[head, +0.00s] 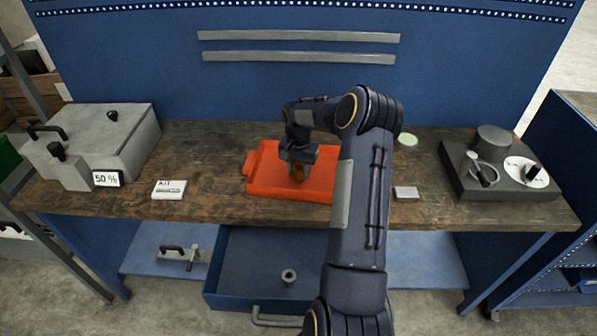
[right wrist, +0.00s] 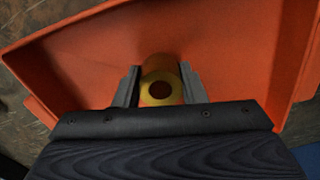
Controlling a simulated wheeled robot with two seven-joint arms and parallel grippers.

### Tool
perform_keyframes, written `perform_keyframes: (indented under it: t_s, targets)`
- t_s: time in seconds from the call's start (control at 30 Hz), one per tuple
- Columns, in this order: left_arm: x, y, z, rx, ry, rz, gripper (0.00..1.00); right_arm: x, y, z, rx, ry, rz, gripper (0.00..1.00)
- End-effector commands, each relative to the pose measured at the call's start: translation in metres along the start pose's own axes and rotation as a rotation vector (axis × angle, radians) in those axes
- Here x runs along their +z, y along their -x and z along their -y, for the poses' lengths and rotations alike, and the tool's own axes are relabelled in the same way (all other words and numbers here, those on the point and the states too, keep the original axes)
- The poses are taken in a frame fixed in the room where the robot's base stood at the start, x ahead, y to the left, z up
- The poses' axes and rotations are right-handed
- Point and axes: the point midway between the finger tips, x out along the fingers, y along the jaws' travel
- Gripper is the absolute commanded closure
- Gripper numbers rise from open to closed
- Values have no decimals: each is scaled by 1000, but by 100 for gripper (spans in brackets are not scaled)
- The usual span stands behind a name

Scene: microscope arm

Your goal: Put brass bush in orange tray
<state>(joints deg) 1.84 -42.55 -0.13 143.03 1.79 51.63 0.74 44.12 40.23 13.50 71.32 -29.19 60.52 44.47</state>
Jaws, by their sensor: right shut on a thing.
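The orange tray (head: 263,183) lies on the wooden bench near its middle, and it fills most of the right wrist view (right wrist: 230,50). My right gripper (head: 298,170) is over the tray, pointing down. Its two fingers are shut on the brass bush (right wrist: 160,80), a short gold ring with a dark hole, held between them within the tray's outline. In the head view only a small part of the bush (head: 298,176) shows below the gripper. I cannot tell whether the bush touches the tray floor. My left gripper is not in view.
A grey box (head: 115,130) with a "50 %" sign stands at the left. A white labelled card (head: 169,190) lies left of the tray. A dark instrument base (head: 500,180) stands at the right. An open blue drawer (head: 255,270) below holds a grey ring (head: 289,276).

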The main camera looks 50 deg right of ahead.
Motion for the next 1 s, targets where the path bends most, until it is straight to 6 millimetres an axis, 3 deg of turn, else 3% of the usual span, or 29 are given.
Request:
perform_keyframes:
  t_s: [0.1,0.47,0.5,0.63,1.0]
  targets:
    - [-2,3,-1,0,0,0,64,1,-14,0,-2,-1,1,94]
    - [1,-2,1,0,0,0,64,0,-19,0,-2,-1,-1,94]
    - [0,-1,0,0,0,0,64,1,-18,0,-1,-1,0,59]
    - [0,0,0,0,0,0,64,1,-18,0,-1,-1,0,42]
    - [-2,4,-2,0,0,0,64,0,-11,0,-2,-1,-1,41]
